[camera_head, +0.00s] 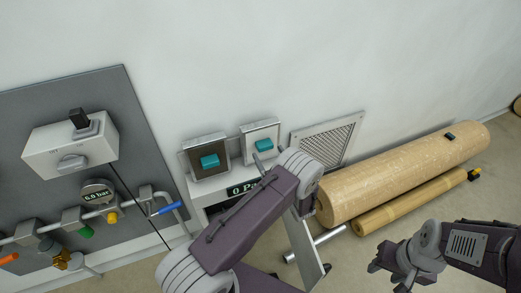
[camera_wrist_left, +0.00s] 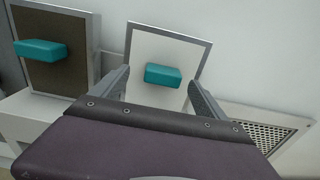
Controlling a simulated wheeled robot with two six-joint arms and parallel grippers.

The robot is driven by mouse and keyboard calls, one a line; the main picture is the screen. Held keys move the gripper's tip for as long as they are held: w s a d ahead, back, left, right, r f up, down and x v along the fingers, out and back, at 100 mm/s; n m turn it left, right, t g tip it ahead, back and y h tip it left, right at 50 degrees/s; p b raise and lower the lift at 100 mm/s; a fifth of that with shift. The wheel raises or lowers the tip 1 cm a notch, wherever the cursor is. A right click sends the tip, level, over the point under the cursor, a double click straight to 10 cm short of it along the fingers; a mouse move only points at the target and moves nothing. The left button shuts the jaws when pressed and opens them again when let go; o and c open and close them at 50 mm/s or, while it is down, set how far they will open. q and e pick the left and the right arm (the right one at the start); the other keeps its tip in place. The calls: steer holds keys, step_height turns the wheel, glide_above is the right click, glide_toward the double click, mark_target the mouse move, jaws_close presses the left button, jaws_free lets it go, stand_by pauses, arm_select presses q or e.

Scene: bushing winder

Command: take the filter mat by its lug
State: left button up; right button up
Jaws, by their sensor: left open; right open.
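Two framed filter mats lean side by side at the wall, each with a teal lug. One is brown (camera_head: 208,157) with its lug (camera_head: 209,161); the other is white (camera_head: 260,134) with its lug (camera_head: 264,145). In the left wrist view the white mat (camera_wrist_left: 165,48) is ahead, its lug (camera_wrist_left: 163,76) between the spread fingers and apparently untouched. The brown mat (camera_wrist_left: 56,75) and its lug (camera_wrist_left: 40,49) are left of the fingers. My left gripper (camera_head: 261,160) is open, partly hidden by its arm. My right gripper (camera_head: 386,274) is open and empty, low at right.
A wall grille (camera_head: 327,141) is right of the white mat. A box with a display (camera_head: 242,188) stands below the mats. A panel (camera_head: 60,115) with valves and a gauge is at left. Large (camera_head: 405,172) and thin (camera_head: 415,202) rolls lie at right.

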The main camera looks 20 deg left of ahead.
mark_target(267, 148)
arm_select(q)
steer(key=x, duration=0.2)
steer(key=b+x, duration=0.1)
steer(key=x, duration=0.2)
steer(key=shift+w+d+f, duration=0.15)
steer(key=shift+w, duration=0.2)
jaws_close()
